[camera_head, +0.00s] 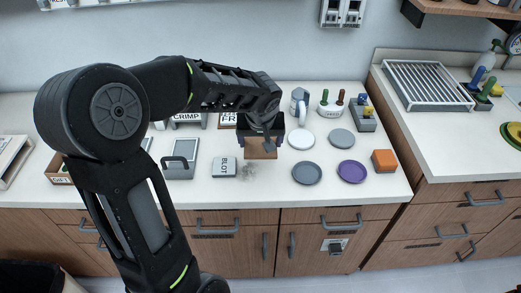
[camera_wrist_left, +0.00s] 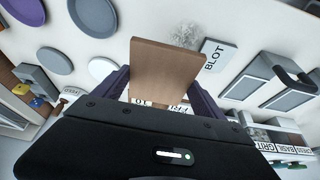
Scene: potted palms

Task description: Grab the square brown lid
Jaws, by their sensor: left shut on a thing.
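The square brown lid (camera_head: 262,153) is a flat wooden-looking board. My left gripper (camera_head: 261,143) is shut on it and holds it over the middle of the white counter. In the left wrist view the lid (camera_wrist_left: 168,68) sticks out between the two dark purple fingers of the gripper (camera_wrist_left: 157,92). Whether the lid touches the counter cannot be told. My right gripper does not show in either view.
A grey BLOT block (camera_head: 224,167) lies left of the lid. Grey (camera_head: 307,172) and purple (camera_head: 352,171) discs lie to the right, with an orange block (camera_head: 384,161) beyond. Labelled boxes (camera_head: 187,119) and a blue-white jug (camera_head: 299,104) stand behind. The front counter strip is mostly clear.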

